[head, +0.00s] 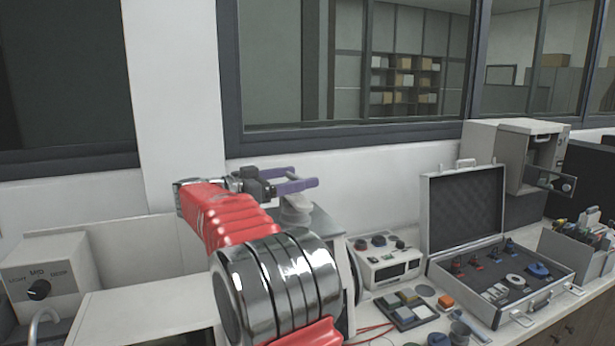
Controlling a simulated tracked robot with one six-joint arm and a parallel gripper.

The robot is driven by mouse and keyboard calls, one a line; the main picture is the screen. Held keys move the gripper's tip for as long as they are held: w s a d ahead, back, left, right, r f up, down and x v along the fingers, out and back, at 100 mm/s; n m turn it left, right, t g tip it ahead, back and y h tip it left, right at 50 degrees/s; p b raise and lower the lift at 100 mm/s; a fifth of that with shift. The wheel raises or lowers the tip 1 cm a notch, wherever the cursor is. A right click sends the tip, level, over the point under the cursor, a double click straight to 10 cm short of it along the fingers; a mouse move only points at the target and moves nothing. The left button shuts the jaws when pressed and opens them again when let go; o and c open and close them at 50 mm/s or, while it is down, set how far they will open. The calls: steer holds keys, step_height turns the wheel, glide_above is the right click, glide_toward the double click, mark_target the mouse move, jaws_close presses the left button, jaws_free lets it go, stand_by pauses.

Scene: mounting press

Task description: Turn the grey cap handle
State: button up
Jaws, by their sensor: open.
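My gripper (315,180) has purple fingers and is at the end of my red arm, near the picture's centre. The two fingers are parted and nothing shows between them. A light grey rounded piece, which looks like the cap handle (297,211), is just below the fingers in the picture. It sits on top of a pale machine (330,226), probably the mounting press. I cannot tell whether the fingers touch the cap or are above it. My arm hides much of the machine and the cap's lower left side.
A small control box (386,262) with dark knobs stands right of the machine. An open case (465,215), a parts tray (408,312) and several small items fill the bench to the right. A dial box (48,275) is at the left. The wall and window are behind.

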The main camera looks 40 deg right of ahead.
steer(key=shift+s+d, duration=0.1)
steer(key=shift+d, duration=1.85)
steer(key=shift+c, duration=0.2)
steer(key=c, duration=1)
steer(key=shift+s+m+g, duration=0.15)
steer(key=shift+m+g, duration=0.35)
steer(key=shift+g, duration=0.3)
steer(key=m+g, duration=0.1)
steer(key=g, duration=0.1)
steer(key=s+m+g+y, duration=0.1)
steer(key=m+g, duration=0.1)
steer(key=shift+a+g+y, duration=0.2)
steer(key=shift+g+y, duration=0.1)
steer(key=shift+g, duration=0.1)
steer(key=shift+s+a+m+g+y, duration=0.1)
steer(key=shift+s+m+g+y, duration=0.1)
steer(key=shift+m+g+y, duration=0.35)
steer(key=shift+s+a+m+g+y, duration=0.15)
steer(key=shift+m+g+y, duration=0.1)
steer(key=shift+m+g, duration=0.45)
